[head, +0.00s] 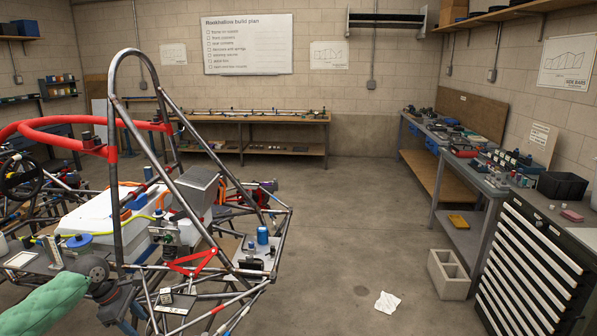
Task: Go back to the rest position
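A green padded sleeve (45,303), which looks like my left arm, comes in at the lower left and ends in a dark grey rounded joint (93,267). Below the joint is a dark bluish part that seems to be my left gripper (122,306), low beside the tube chassis (186,195). Its fingertips cannot be made out against the tubes, nor whether it touches them or holds anything. The chassis has a tall grey roll hoop, a red padded bar (50,123) and a white box (110,212) inside. My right gripper is not in view.
Open concrete floor lies right of the chassis, with a crumpled paper (387,302) on it. A concrete block (448,274) stands by the right bench (468,215). A drawer cabinet (530,262) fills the lower right. Another bench (255,120) lines the back wall.

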